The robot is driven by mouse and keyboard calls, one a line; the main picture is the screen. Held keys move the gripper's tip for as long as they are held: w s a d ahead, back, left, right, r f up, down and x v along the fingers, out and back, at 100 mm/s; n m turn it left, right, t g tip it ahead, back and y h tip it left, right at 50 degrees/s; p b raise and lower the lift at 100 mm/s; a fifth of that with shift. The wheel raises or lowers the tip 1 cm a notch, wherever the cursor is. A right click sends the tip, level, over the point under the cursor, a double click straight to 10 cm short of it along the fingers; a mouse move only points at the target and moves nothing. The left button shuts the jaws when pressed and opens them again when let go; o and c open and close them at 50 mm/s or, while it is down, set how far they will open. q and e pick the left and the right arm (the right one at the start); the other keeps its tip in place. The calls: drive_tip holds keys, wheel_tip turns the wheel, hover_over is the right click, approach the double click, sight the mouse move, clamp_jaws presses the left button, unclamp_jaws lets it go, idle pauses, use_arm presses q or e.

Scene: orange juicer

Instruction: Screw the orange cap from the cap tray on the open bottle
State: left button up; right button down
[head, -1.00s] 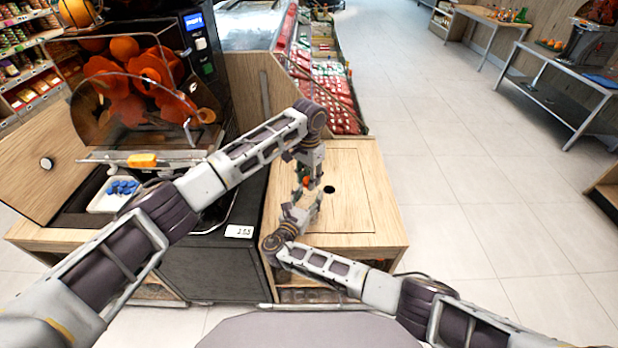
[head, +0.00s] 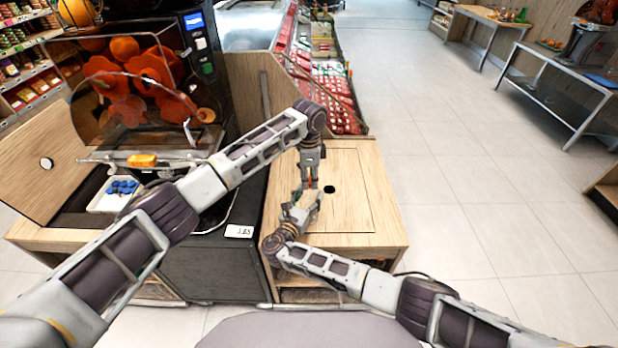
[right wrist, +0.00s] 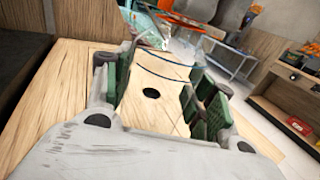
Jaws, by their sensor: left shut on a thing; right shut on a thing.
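The open bottle (right wrist: 168,68) is clear, with thin blue rings, and stands between the green-padded fingers of my right gripper (right wrist: 160,92) in the right wrist view. My right gripper is shut on it, above the wooden counter. In the head view my right gripper (head: 303,203) points up and away, and the bottle is hard to make out there. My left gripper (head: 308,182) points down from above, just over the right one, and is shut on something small. The cap tray (head: 98,207) is white and shows several blue caps (head: 122,187).
The wooden counter (head: 350,225) has a dark round hole (head: 329,189) just right of the grippers. The orange juicer (head: 145,95) with its clear cover stands at the left. A crate display (head: 325,95) is behind the counter. Floor to the right is clear.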

use_arm(q)
drive_tip(key=o, duration=1.2)
drive_tip(key=shift+r, duration=0.1)
drive_tip(key=shift+r, duration=5.9)
use_arm(e)
drive_tip(key=shift+c, duration=2.1)
unclamp_jaws()
drive_tip(key=v, duration=1.2)
